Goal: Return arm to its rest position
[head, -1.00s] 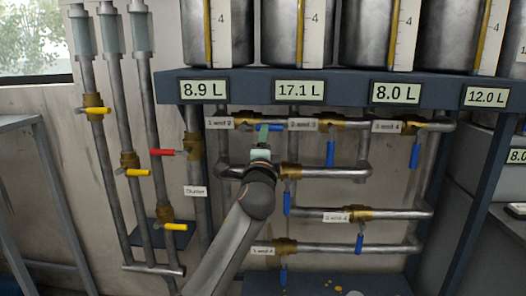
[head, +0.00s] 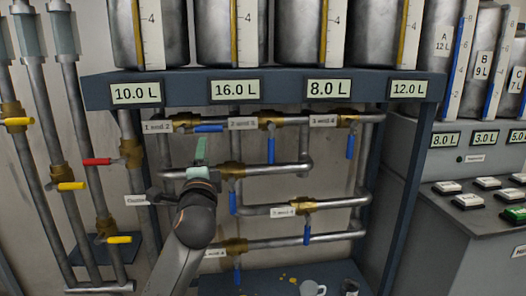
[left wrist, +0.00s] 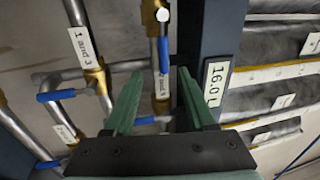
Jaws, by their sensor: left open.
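My left arm comes up from the bottom of the head view. Its green-fingered left gripper (head: 201,150) is just below the level blue handle (head: 208,129) of the valve by the "1 and 2" label (head: 158,127). In the left wrist view the left gripper (left wrist: 160,78) has its fingers apart with nothing between them. Pipes and blue valve handles (left wrist: 164,55) lie beyond the fingers. The small gap between fingers and handle is hard to judge in the head view. My right gripper is not in view.
A dark tank frame (head: 265,92) carries displays reading 10.0, 16.0, 8.0 and 12.0 L. Pipes with red (head: 97,161) and yellow handles (head: 72,186) stand at left. A button console (head: 470,215) is at right. A mug (head: 312,289) stands low down.

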